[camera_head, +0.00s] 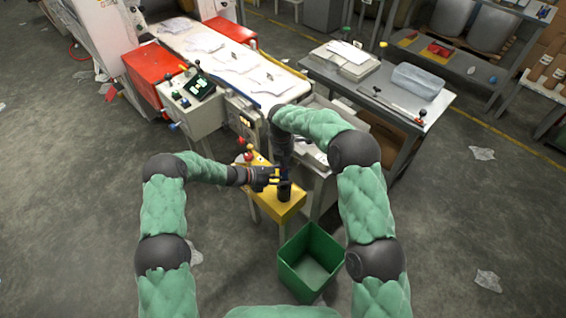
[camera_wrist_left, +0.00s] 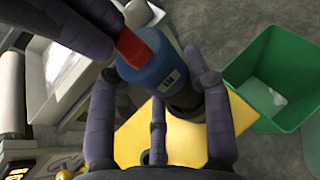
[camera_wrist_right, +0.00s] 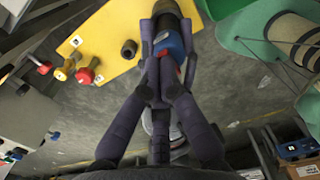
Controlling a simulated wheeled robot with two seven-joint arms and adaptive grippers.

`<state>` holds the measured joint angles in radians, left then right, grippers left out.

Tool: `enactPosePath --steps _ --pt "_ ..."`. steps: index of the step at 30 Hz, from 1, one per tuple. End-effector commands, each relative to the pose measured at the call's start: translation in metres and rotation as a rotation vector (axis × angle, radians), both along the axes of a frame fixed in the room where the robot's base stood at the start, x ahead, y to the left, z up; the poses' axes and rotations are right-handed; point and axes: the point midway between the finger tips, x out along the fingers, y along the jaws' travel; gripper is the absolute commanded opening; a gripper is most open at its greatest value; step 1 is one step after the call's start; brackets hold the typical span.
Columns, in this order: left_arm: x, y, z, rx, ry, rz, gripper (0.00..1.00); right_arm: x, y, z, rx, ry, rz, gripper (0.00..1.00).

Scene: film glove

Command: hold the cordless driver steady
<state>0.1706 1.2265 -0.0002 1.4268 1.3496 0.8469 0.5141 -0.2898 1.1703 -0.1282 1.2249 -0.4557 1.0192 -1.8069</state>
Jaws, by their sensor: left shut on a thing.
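The cordless driver (camera_wrist_left: 150,62) shows a blue top with a red part and a darker body in the left wrist view. In the head view its dark lower part (camera_head: 284,192) is over the yellow stand (camera_head: 258,192); contact with the top is unclear. My left gripper (camera_head: 273,178) is shut around the driver's body, its fingers on both sides in the left wrist view. My right gripper (camera_wrist_right: 164,62) is at the blue and red top, its fingertips close together. They hide part of the red piece, and I cannot tell whether they pinch it.
A green bin (camera_head: 312,262) stands on the floor in front of the stand. Red and yellow knobs (camera_wrist_right: 85,76) are at the stand's edge. A conveyor machine (camera_head: 225,65) is behind, and a grey worktable (camera_head: 375,85) is at right. Floor at left and right is mostly open.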

Motion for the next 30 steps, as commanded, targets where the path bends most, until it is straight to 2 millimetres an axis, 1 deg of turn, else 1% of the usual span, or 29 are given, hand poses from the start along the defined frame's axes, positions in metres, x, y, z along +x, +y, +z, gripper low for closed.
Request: enactPosePath --steps 1,4,14,24,30 --pt "-0.002 -0.001 -0.001 -0.003 0.002 -0.006 0.03 0.000 -0.003 -0.007 0.023 0.030 -0.004 0.00" --pt "-0.002 -0.001 0.000 -0.004 0.002 -0.006 0.03 0.001 -0.004 -0.009 0.072 0.082 -0.004 0.00" --pt "-0.002 -0.001 0.000 -0.004 0.003 -0.004 0.03 -0.005 -0.001 -0.012 0.066 0.090 0.003 0.00" --pt "-0.001 -0.001 0.001 -0.004 0.003 -0.002 0.03 -0.016 0.009 -0.014 0.066 0.097 0.004 0.00" --pt "0.000 -0.002 0.001 -0.004 0.000 -0.001 0.03 -0.018 0.011 -0.014 0.066 0.096 0.002 0.00"
